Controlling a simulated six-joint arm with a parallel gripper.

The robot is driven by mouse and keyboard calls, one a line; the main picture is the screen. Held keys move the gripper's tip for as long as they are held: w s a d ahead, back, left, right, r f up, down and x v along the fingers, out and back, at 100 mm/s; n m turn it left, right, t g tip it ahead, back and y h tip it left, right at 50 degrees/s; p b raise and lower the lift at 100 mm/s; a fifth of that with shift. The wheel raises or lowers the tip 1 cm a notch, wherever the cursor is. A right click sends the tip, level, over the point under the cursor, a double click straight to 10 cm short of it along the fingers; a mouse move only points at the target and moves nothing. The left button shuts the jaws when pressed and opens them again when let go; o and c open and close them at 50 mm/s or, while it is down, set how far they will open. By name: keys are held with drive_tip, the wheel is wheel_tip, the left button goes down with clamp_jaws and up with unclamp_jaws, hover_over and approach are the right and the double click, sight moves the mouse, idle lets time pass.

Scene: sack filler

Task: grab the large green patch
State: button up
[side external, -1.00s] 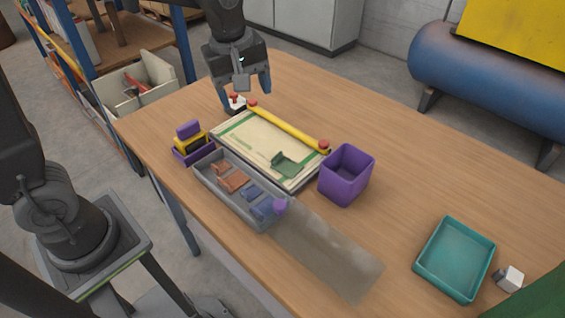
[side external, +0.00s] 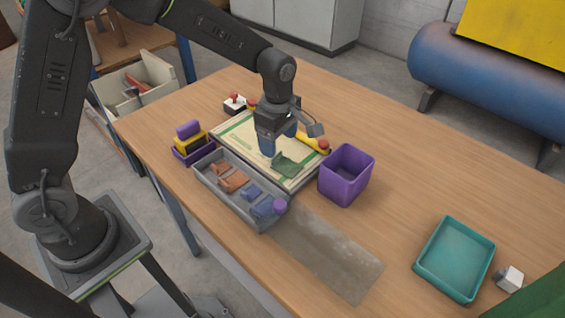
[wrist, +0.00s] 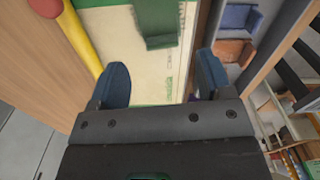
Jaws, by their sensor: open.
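The green patch (side external: 287,165) lies on the right end of the cream sack (side external: 233,135) on the table, with part of it standing up. My gripper (side external: 279,148) is just above the sack, close to the patch on its left and far side. In the wrist view the green patch (wrist: 157,22) shows at the top, ahead of my open, empty fingers (wrist: 160,85), roughly between their lines. A gap separates the fingertips from the patch. My wrist hides the middle of the sack in the side view.
A grey tray (side external: 213,181) with brown and blue patches lies along the sack's near side. A purple bin (side external: 345,187) stands right of the sack. A yellow bar with red ends (side external: 316,140) runs along the far side. A teal tray (side external: 455,258) sits at the right.

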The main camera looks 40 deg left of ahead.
sight(287, 164)
drive_tip(key=shift+s+f, duration=0.15)
drive_tip(key=shift+f, duration=2.5)
drive_tip(key=shift+c, duration=0.3)
drive_tip(key=c, duration=1.1)
